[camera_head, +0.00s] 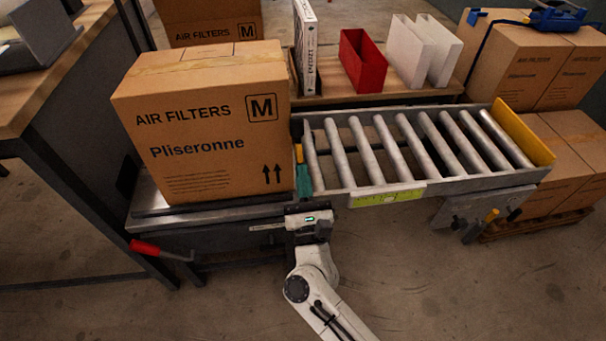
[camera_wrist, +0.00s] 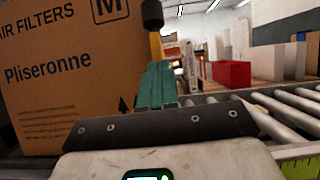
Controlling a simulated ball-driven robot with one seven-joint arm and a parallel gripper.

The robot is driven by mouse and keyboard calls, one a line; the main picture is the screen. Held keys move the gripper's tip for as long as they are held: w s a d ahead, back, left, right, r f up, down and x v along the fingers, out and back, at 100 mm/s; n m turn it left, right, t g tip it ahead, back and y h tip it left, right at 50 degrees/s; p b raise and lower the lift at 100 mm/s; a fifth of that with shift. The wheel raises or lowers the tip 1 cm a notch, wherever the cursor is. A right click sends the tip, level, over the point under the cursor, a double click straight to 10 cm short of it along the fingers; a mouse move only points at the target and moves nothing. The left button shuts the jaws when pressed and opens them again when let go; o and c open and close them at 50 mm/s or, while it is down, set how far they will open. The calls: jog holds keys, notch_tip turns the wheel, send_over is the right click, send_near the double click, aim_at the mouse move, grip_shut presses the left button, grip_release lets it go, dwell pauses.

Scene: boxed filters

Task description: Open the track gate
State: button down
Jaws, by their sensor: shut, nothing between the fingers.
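The roller track (camera_head: 372,190) runs rightward from the large carton, with a yellow plate (camera_head: 524,135) upright across its far right end. At its left end, beside the carton, a small yellow piece (camera_head: 299,153) shows just beyond my fingertips. In the wrist view a yellow upright with a black knob (camera_wrist: 152,14) rises behind my fingers; I cannot tell for sure whether it is the gate's handle. My gripper (camera_head: 303,170), with teal fingers, is shut and empty between carton and track. In the wrist view the shut fingers (camera_wrist: 158,75) hide the upright's lower part; contact is unclear.
The carton (camera_head: 205,135) stands on a metal platform (camera_head: 150,213) close left of my gripper. A red-handled crank (camera_head: 145,247) sticks out below. A red bin (camera_head: 362,62) and white panels (camera_head: 410,50) stand behind the track. Floor in front is clear.

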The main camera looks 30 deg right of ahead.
aim_at(299, 128)
jog(key=shift+g, duration=0.3)
jog(key=r+p, duration=0.2)
jog(key=w+r+p, duration=0.1)
jog(key=r+p, duration=0.1)
jog(key=r, duration=0.1)
jog(key=w+d+r+p, duration=0.1)
jog(key=r+p, duration=0.1)
jog(key=r, duration=0.1)
jog(key=shift+w, duration=0.25)
jog(key=shift+a, duration=0.1)
